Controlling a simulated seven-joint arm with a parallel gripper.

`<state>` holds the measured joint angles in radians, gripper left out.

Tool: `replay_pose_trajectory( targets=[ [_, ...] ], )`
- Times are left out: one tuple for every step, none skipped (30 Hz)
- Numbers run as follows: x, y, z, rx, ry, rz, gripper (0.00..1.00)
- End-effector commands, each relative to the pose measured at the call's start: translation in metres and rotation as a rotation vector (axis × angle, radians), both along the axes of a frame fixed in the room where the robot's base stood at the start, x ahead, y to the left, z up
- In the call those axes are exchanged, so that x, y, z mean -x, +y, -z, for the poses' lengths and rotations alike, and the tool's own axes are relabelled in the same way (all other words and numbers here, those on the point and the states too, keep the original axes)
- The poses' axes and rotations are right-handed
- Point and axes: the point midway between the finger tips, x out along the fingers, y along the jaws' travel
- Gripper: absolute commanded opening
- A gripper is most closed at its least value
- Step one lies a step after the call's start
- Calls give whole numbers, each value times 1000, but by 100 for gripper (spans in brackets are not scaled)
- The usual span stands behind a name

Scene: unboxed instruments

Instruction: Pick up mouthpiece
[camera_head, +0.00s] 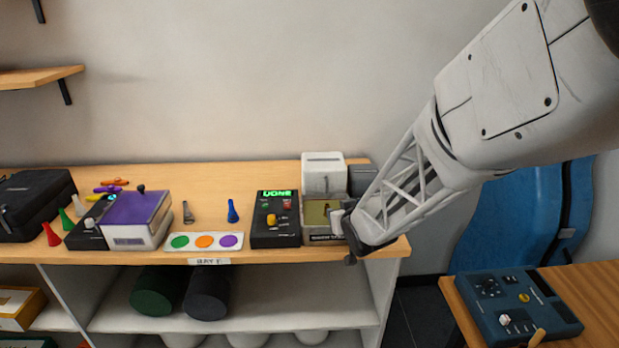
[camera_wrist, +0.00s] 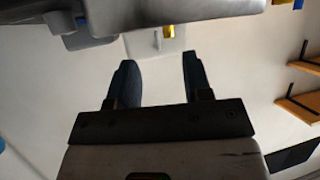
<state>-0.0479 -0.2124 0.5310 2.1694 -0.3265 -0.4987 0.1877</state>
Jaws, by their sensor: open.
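A small grey, flared piece (camera_head: 188,212) stands on the wooden bench in the head view; it looks like a mouthpiece. A similar blue piece (camera_head: 232,211) stands to its right, and I cannot tell for certain which is the mouthpiece. My gripper (camera_head: 346,238) is at the bench's right front, beside a clear-fronted box, well to the right of both pieces. In the wrist view its two dark fingers (camera_wrist: 160,82) are spread apart with nothing between them. Neither piece can be made out clearly in the wrist view.
A card with green, orange and purple dots (camera_head: 203,242) lies at the front edge. A black device with a green display (camera_head: 275,232) stands between the blue piece and my gripper. A purple-topped box (camera_head: 137,218) stands left. The bench behind the pieces is clear.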

Motion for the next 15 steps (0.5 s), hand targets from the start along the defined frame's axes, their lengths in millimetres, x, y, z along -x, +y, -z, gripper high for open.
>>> replay_pose_trajectory(
  targets=[
    [-4,2,4,-7,-13,-9,46],
    [-5,4,5,-10,-20,-14,46],
    [-7,5,7,-14,-28,-18,46],
    [-8,6,8,-15,-32,-21,46],
    [-9,6,8,-17,-35,-24,46],
    [-9,7,9,-18,-38,-26,46],
    [-10,7,9,-19,-40,-26,46],
    [-10,7,9,-19,-41,-26,46],
    [-10,7,9,-19,-41,-26,46],
    [-10,7,9,-19,-41,-26,46],
    [-10,7,9,-19,-41,-26,46],
    [-10,7,9,-19,-41,-26,46],
    [-10,7,9,-19,-41,-26,46],
    [-10,7,9,-19,-40,-26,46],
    [-10,7,9,-19,-40,-26,46]
  ],
)
